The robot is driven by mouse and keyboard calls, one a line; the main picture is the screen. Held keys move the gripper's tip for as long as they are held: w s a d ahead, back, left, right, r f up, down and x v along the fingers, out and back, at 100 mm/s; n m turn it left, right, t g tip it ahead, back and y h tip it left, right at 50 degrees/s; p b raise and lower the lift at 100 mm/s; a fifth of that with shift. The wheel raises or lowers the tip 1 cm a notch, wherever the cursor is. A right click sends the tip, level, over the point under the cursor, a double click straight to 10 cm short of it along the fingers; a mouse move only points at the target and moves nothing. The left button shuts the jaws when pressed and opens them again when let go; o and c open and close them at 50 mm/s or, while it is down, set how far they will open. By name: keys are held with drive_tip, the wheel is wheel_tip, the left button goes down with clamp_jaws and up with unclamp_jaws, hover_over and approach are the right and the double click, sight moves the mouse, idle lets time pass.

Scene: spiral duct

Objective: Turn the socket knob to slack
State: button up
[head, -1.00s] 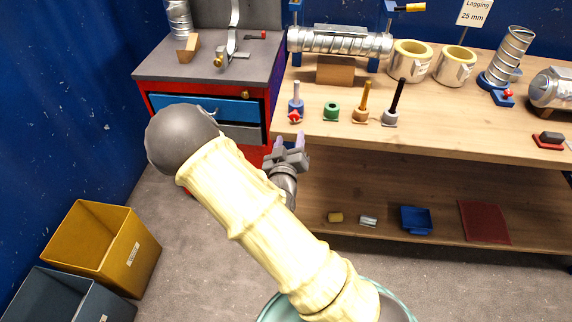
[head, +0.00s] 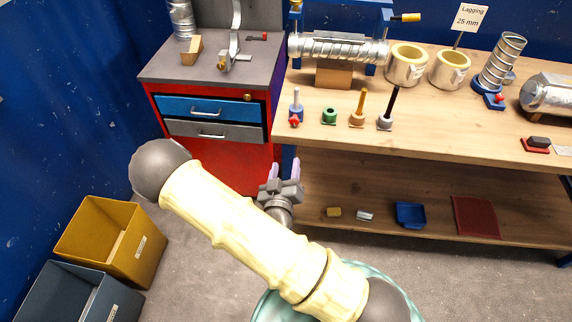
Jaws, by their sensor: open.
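My gripper (head: 285,168) is open and empty, its fingers pointing up and away, in front of the bench's left end. Two red knobs show, and I cannot tell which is the socket knob. One red knob (head: 294,123) is at the foot of a small blue holder (head: 296,108) near the bench's front edge. The other red knob (head: 499,99) is on a blue socket base (head: 486,88) that holds a tilted spiral duct (head: 502,62) at the right. My gripper touches neither. No slack marking can be read.
The wooden bench (head: 450,135) has a lower shelf with a blue tray (head: 410,214). Green, orange and dark holders stand along its front. A red drawer cabinet (head: 235,165) adjoins it. Yellow (head: 75,222) and grey (head: 50,300) bins stand left. Floor between is clear.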

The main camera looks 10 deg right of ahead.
sight(294, 122)
drive_tip(key=shift+d+f, duration=0.1)
drive_tip(key=m, duration=0.6)
drive_tip(key=shift+w+d+b, duration=0.1)
drive_tip(key=shift+w+b, duration=0.1)
drive_tip(key=shift+b, duration=0.15)
drive_tip(key=shift+w+r, duration=0.1)
drive_tip(key=shift+r, duration=0.1)
drive_tip(key=p+x, duration=0.4)
drive_tip(key=x, duration=1.3)
drive_tip(key=shift+w, duration=0.1)
drive_tip(key=shift+f, duration=0.1)
drive_tip(key=c, duration=1)
